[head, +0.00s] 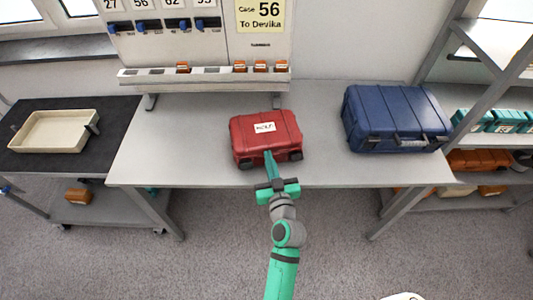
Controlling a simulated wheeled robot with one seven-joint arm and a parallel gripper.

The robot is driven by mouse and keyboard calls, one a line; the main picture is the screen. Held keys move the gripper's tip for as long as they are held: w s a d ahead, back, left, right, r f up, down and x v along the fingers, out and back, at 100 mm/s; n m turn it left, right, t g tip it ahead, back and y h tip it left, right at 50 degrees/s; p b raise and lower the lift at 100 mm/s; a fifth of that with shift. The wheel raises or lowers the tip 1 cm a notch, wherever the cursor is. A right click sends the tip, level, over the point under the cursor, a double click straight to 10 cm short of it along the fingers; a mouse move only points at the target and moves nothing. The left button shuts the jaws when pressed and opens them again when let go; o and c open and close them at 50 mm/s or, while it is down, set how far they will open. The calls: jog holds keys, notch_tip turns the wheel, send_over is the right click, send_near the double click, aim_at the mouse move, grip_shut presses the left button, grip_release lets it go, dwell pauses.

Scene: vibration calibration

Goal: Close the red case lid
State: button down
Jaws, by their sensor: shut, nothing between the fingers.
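A red case (265,135) with a white label on its top sits on the grey table, left of the table's middle. Its lid looks down, with no gap visible from here. Two dark latches show at its front corners. My gripper (269,156) is shut and empty, with its fingers pointing at the front of the case between the latches. The fingertips overlap the case's front in the picture; I cannot tell whether they touch it. My fingers hide the middle of the case's front.
A blue case (396,118) sits on the table's right. Behind the red case, a panel (190,45) with a narrow shelf holds small orange blocks. A cart (40,178) with a cream tray (52,131) stands left. A shelf rack (478,85) stands right. Bare tabletop lies between the cases.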

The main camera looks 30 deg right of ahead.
jog(key=shift+s+a+f, duration=0.1)
jog(key=shift+f, duration=0.95)
jog(key=shift+r, duration=0.15)
notch_tip(320, 180, up, 5)
jog(key=s+a+f, duration=0.2)
jog(key=s, duration=0.7)
jog(key=shift+a+f, duration=0.4)
